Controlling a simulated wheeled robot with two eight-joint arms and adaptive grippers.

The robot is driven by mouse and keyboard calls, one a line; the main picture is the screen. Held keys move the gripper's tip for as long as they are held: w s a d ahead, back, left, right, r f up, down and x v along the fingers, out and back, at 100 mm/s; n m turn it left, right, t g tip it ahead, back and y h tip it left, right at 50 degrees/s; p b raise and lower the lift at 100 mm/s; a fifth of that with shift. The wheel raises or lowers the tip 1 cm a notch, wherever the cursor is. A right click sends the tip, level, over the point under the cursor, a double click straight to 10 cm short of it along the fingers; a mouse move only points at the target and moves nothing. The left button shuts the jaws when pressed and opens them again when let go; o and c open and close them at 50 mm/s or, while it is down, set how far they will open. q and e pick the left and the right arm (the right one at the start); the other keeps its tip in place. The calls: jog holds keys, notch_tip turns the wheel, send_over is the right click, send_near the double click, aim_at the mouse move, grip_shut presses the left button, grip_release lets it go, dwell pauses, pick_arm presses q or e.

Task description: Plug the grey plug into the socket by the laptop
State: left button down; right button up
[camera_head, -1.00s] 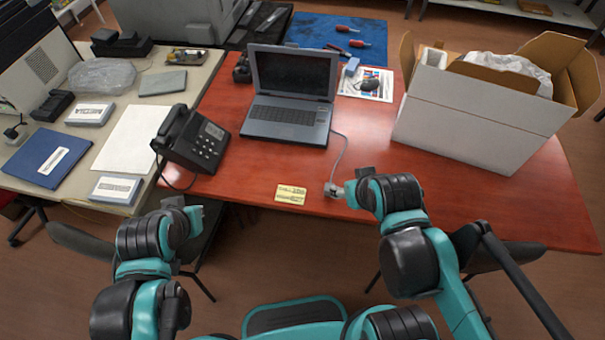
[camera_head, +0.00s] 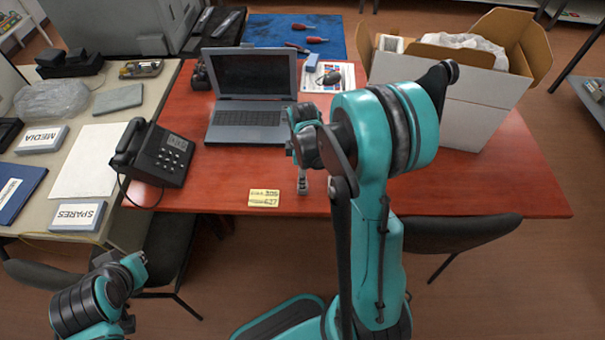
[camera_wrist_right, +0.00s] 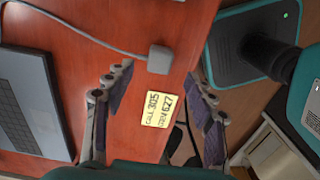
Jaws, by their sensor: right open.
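The grey plug (camera_wrist_right: 159,59) lies on the red table near its front edge in the right wrist view, with a grey cable running to the upper left. I cannot make out the socket. My left gripper (camera_head: 137,264) hangs at lower left, away from the table objects; its fingers are unclear.
A yellow note (camera_head: 264,198) lies left of the plug. A black telephone (camera_head: 155,152) stands left of the laptop. A white open box (camera_head: 462,105) stands at the back right. The red table's right front (camera_head: 500,185) is clear.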

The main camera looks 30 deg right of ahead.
notch_tip(320, 180, down, 7)
jog(key=b, duration=0.3)
jog(key=shift+f, duration=0.2)
jog(key=c, duration=1.3)
jog(key=shift+o, duration=1.4)
jog(key=shift+c, duration=0.8)
jog(key=shift+r, duration=0.1)
jog(key=shift+r, duration=0.2)
jog(key=shift+r+p, duration=0.35)
jog(key=shift+p, duration=0.1)
